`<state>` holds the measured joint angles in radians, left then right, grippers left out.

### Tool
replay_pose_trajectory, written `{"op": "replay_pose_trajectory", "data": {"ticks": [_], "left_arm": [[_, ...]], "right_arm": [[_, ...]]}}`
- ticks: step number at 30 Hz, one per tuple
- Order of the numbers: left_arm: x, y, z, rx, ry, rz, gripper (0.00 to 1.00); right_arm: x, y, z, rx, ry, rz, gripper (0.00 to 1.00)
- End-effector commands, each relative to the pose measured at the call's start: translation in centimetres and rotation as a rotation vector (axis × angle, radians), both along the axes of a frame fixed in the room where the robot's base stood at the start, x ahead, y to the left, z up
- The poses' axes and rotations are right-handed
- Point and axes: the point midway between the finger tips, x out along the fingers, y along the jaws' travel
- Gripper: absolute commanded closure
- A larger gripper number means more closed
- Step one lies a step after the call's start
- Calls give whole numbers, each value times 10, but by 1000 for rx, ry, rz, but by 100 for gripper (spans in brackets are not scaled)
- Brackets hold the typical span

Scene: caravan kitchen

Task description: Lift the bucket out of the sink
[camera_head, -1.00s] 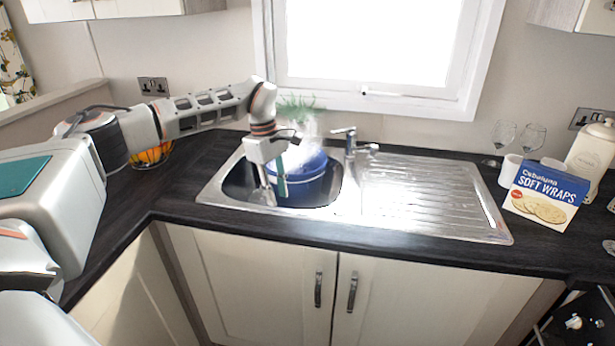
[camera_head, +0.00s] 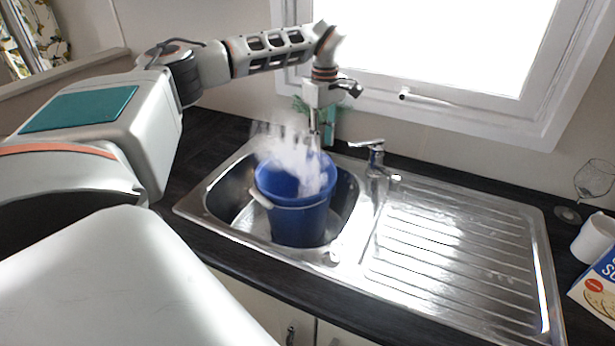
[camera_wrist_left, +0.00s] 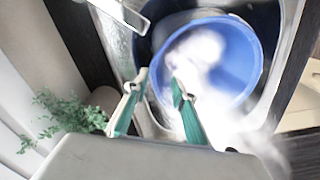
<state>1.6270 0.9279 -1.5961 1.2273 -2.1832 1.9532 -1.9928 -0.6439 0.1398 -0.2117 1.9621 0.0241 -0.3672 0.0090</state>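The blue bucket (camera_head: 290,219) stands upright in the sink basin (camera_head: 222,192), with a pale handle at its left side. It also shows in the left wrist view (camera_wrist_left: 243,66). A white, blurred haze (camera_head: 290,155) fills and rises over its mouth and hides part of the rim. My left gripper (camera_head: 319,140) points down at the bucket's back rim. In the left wrist view, its two teal-backed fingers (camera_wrist_left: 157,84) are apart, one outside the rim and one over the mouth. Contact with the rim cannot be told. My right gripper is not in view.
The tap (camera_head: 372,158) stands right of the bucket, behind the sink. The ridged drainboard (camera_head: 455,250) to the right is clear. A green plant (camera_wrist_left: 65,120) is close to my left gripper. A white mug (camera_head: 594,238) and wraps box (camera_head: 600,287) are far right.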

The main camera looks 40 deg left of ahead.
Motion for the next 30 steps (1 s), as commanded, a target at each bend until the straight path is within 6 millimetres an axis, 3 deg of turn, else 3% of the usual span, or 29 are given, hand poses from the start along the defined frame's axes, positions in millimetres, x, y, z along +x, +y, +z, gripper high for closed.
{"op": "replay_pose_trajectory", "data": {"ticks": [12, 22, 30], "left_arm": [[-1, 0, -75, -1, 3, 0, 74], [-1, 0, -99, 0, 3, 0, 74], [-1, -1, -141, -1, 4, 0, 74]], "right_arm": [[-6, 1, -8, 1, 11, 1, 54], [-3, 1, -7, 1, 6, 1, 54], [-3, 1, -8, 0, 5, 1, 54]]}}
